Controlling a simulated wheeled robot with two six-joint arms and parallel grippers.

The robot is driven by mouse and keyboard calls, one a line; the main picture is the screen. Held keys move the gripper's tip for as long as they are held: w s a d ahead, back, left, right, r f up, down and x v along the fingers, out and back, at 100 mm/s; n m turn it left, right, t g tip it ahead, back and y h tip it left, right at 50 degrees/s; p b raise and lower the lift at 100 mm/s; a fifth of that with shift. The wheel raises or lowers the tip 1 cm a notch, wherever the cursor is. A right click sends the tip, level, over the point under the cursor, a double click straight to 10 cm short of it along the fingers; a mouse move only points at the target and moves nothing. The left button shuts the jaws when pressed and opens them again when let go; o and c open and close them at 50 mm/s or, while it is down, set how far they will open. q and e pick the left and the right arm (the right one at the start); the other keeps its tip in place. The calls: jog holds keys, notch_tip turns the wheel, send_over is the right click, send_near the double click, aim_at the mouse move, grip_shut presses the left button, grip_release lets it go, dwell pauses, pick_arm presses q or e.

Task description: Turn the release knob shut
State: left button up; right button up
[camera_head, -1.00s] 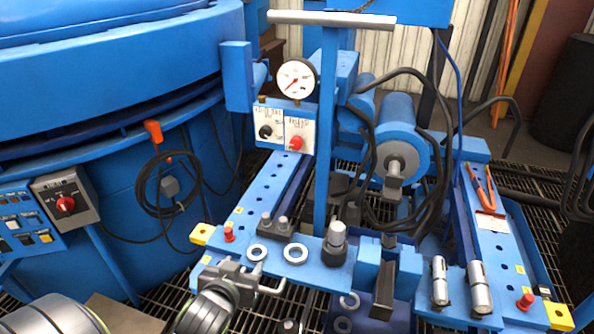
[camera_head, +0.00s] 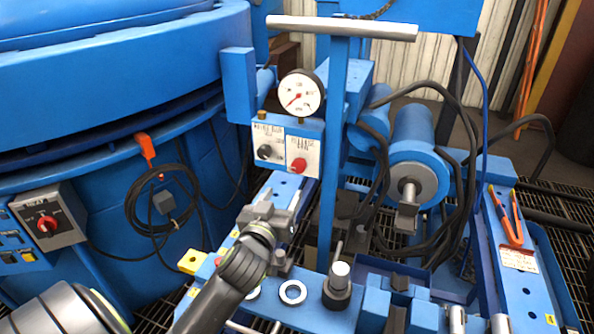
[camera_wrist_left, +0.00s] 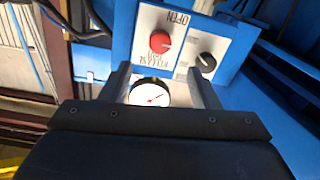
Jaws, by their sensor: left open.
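The control panel has two white plates, one with a red knob (camera_head: 299,165) and one with a black knob (camera_head: 265,151). In the left wrist view the panel appears upside down, with the red knob (camera_wrist_left: 160,42) and black knob (camera_wrist_left: 206,62) beyond my fingertips. My left gripper (camera_head: 285,203) is below and in front of the panel, empty and apart from both knobs. Its open fingers also show in the left wrist view (camera_wrist_left: 163,84). My right gripper is not in view.
A pressure gauge (camera_head: 298,93) sits above the panel and a blue post (camera_head: 335,150) rises right of it. Black hoses loop around a blue cylinder (camera_head: 416,160). Washers (camera_head: 293,292) and metal fittings lie on the blue bench in front. A blue furnace body (camera_head: 120,90) fills the left.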

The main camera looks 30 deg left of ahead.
aim_at(298, 169)
pick_arm(q)
jog(key=x, duration=1.1)
jog(key=shift+w+b, duration=0.1)
jog(key=shift+b, duration=0.3)
jog(key=c, duration=1)
